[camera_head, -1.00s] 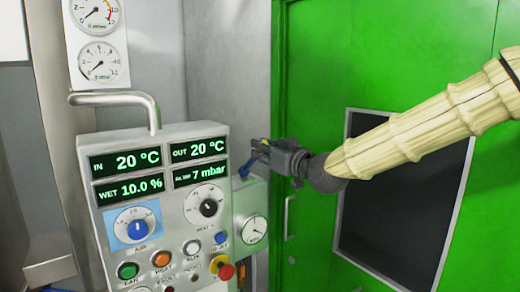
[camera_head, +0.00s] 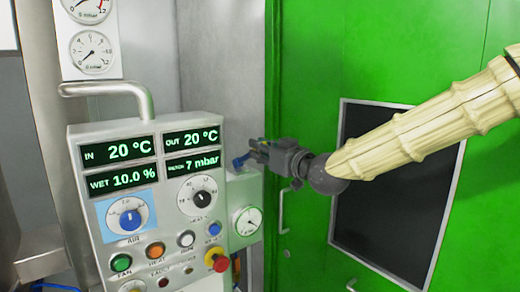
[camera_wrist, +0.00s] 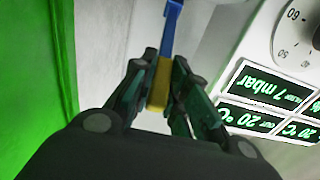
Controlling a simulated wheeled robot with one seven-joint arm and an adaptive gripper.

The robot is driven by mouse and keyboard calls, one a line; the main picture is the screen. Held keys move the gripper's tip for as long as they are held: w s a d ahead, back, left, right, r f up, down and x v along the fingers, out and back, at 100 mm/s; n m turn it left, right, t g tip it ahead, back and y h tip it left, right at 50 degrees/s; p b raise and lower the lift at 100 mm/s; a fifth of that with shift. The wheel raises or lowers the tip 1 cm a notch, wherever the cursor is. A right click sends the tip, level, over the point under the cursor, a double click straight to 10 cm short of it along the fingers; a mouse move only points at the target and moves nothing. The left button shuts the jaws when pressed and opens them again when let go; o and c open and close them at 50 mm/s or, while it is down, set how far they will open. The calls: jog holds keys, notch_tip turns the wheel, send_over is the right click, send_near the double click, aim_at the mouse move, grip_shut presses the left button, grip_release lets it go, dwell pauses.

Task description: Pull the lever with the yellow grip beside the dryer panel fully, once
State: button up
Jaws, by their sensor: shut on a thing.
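My gripper (camera_head: 258,150) is just right of the dryer panel (camera_head: 150,215) in the head view. In the wrist view my gripper (camera_wrist: 155,95) has its fingers on both sides of the yellow grip (camera_wrist: 159,86) and is shut on it. The blue lever arm (camera_wrist: 172,28) runs up from the grip in that view. In the head view a short piece of the blue lever (camera_head: 240,162) shows between the panel and my gripper, and the yellow grip is mostly hidden by the fingers.
The panel carries displays, knobs and a red-and-yellow stop button (camera_head: 216,260). A small round gauge (camera_head: 247,221) sits below the lever. A green door (camera_head: 310,60) with a dark window (camera_head: 390,220) stands behind my arm. Two gauges (camera_head: 91,50) hang above the panel.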

jog(key=shift+f, duration=0.1)
jog(key=shift+s+d+f+b, duration=0.15)
jog(key=shift+s+f+b, duration=0.05)
jog(key=shift+f+b, duration=0.3)
jog(key=shift+s+d+f+b, duration=0.2)
jog(key=shift+f+b, duration=0.15)
jog(key=shift+f, duration=0.15)
jog(key=o, duration=1.1)
jog(key=shift+r, duration=0.2)
jog(key=shift+o, duration=0.2)
jog(key=v, duration=0.9)
